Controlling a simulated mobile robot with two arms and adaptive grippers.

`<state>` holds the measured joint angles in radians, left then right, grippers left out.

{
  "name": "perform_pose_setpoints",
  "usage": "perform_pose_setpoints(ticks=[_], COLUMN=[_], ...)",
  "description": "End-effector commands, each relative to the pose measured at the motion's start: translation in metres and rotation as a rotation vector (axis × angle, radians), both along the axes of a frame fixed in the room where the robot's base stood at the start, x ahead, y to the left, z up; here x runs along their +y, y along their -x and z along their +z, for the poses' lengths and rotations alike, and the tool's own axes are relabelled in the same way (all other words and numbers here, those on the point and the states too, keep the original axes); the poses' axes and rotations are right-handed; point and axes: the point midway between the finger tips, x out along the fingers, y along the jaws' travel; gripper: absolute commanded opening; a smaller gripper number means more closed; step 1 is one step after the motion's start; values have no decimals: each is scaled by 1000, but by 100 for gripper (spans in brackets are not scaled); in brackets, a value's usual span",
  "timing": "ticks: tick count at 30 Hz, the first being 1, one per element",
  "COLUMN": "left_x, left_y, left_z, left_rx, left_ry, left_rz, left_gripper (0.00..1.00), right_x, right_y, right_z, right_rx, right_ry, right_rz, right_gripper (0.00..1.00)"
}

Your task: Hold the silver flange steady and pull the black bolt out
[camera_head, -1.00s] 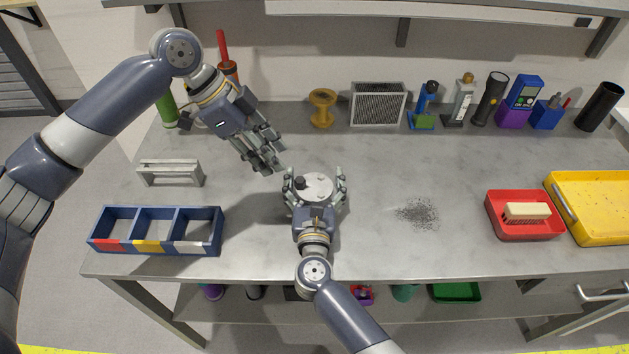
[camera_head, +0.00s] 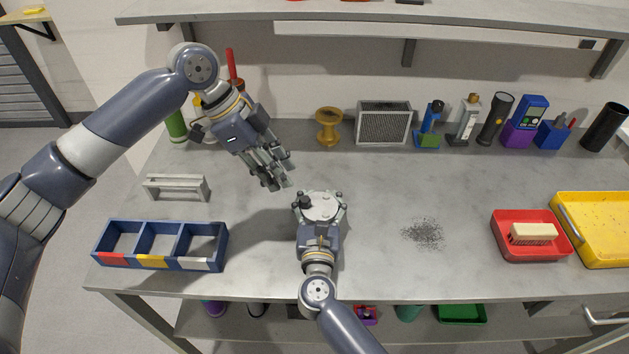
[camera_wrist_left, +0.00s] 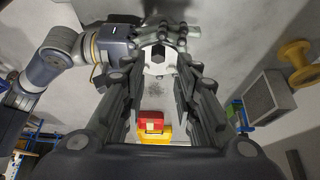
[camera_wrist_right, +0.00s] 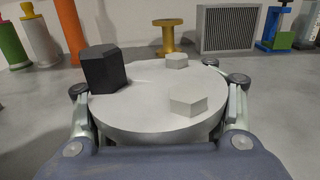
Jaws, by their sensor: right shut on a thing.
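The silver flange (camera_wrist_right: 150,110) is a round disc with a black hex bolt (camera_wrist_right: 103,69) standing at its left and two lighter hex bolts on its top. In the head view the flange (camera_head: 322,207) sits on the bench with the black bolt (camera_head: 305,202) at its upper left. My right gripper (camera_head: 321,208) is shut on the flange, with fingers on both sides of it. My left gripper (camera_head: 275,180) is open and empty, above and to the left of the flange. The left wrist view shows the black bolt (camera_wrist_left: 158,52) beyond its spread fingers.
A blue three-part bin (camera_head: 160,262) and a grey bracket (camera_head: 176,188) lie to the left. Dark shavings (camera_head: 423,233) lie to the right, then a red tray (camera_head: 530,251) with a brush and a yellow tray (camera_head: 600,250). A yellow spool (camera_head: 329,127) and several tools line the back.

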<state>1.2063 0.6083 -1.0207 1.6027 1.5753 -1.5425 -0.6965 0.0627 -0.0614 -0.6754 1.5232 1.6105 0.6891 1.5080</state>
Motion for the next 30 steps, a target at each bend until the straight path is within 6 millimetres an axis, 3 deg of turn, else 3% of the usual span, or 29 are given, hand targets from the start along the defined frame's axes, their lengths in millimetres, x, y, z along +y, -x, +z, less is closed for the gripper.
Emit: perform_pose_setpoints(ticks=[9,17,23,30], left_x=[-43,-52,-52,-51], left_y=[2,4,4,4], left_z=[29,44,23,-24], left_rx=[-66,-95,-96,-95], left_ry=[-292,-456,-466,-464], left_rz=[-260,-358,-362,-360], left_gripper=[28,28,28,28], right_x=[0,0,0,1], right_y=[0,0,0,0], right_z=[0,-1,-1,0], right_rx=[1,1,1,1], right_ry=[0,0,0,0], right_rz=[1,0,1,2], right_gripper=[19,19,19,19])
